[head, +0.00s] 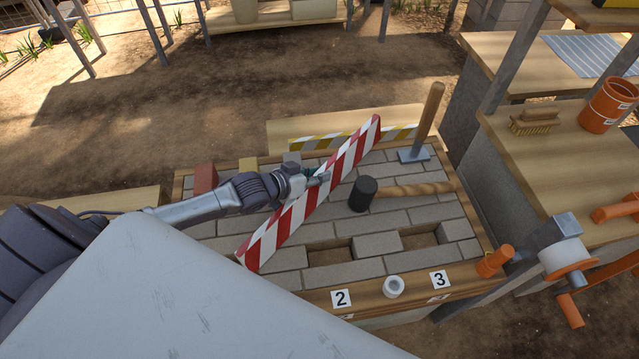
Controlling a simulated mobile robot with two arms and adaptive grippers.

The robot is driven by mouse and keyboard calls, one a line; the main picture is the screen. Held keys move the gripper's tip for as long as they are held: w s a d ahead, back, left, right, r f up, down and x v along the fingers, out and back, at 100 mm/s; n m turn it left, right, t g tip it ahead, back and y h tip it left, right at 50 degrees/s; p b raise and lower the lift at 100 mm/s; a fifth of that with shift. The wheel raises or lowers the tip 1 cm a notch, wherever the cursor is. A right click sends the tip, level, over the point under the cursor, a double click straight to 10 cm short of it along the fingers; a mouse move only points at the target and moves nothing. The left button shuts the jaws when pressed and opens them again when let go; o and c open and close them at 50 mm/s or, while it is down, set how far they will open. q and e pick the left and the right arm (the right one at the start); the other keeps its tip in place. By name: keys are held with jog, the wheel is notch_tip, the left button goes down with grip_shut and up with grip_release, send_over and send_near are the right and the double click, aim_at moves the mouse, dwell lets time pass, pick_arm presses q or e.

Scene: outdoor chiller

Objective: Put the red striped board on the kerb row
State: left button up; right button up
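The red and white striped board (286,222) lies diagonally across the view over the paved bed, its far end up at the right and its near end at the lower left. My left gripper (322,178) is at the middle of the board and appears shut on it; the fingertips are partly hidden. A red block (205,178), a yellow block (248,163) and a grey block (291,158) stand along the back left of the bed. I cannot tell for sure which part is the kerb row. My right gripper is not in view.
A dark-headed mallet (363,194) lies on the paving, right of the board. A yellow striped board (335,141) is behind. Two gaps open in the front paving. A bench with an orange pot (606,106) stands right.

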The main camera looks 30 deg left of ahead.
pick_arm(q)
jog(key=shift+r, duration=0.1)
grip_shut()
notch_tip(320, 180, up, 10)
jog(key=shift+f+p, duration=0.1)
jog(key=shift+p, duration=0.2)
jog(key=s+d+r+n+y, duration=0.2)
jog(key=s+d+r, duration=0.1)
jog(key=r, duration=0.3)
jog(key=s+d+r+n+t+y, duration=0.1)
jog(key=s+d+r+n+y, duration=0.1)
jog(key=r, duration=0.5)
jog(key=shift+s+d+n+y, duration=0.4)
jog(key=shift+s+d+y, duration=0.2)
jog(key=shift+s, duration=0.6)
jog(key=shift+f, duration=0.1)
